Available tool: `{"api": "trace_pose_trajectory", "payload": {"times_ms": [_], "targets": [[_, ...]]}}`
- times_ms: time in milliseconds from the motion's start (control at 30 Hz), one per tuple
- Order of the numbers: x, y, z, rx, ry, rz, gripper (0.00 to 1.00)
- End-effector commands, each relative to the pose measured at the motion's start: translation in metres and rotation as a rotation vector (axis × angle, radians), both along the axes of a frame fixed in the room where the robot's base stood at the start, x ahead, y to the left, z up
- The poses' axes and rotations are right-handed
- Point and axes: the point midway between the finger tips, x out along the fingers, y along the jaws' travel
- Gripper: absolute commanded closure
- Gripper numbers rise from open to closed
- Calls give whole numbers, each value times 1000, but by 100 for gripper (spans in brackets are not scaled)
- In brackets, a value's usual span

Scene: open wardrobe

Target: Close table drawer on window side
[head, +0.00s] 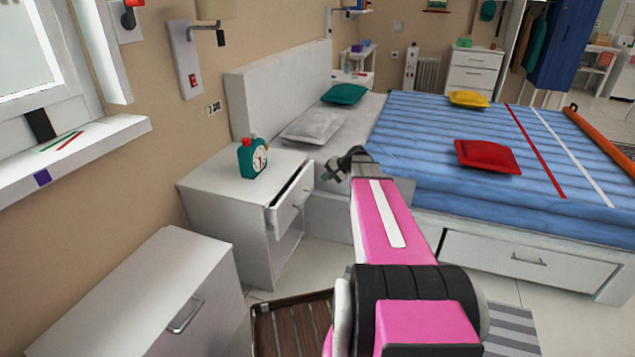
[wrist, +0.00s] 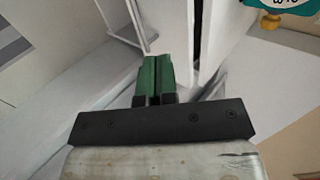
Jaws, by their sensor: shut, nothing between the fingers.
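The white bedside table (head: 228,213) stands between the window and the bed, against the wall. Its top drawer (head: 291,199) is pulled part way out, with a metal handle on its front. My gripper (head: 331,174) is just right of the drawer front, at about its height, and looks apart from it in the head view. In the wrist view my gripper's green fingers (wrist: 157,75) are shut together with nothing between them. A white panel edge, likely the drawer front, rises just beyond and right of them. The drawer's inside is mostly hidden.
A white cabinet (head: 150,290) stands in the left foreground. A brown slatted crate (head: 292,325) lies on the floor below.

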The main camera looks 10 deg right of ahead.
Motion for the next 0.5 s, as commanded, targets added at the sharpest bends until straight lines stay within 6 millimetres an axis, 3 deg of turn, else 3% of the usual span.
{"api": "trace_pose_trajectory", "payload": {"times_ms": [333,500], "targets": [[-29,-1,-32,258,-149,13,100],[-38,-4,-39,344,-226,2,100]]}}
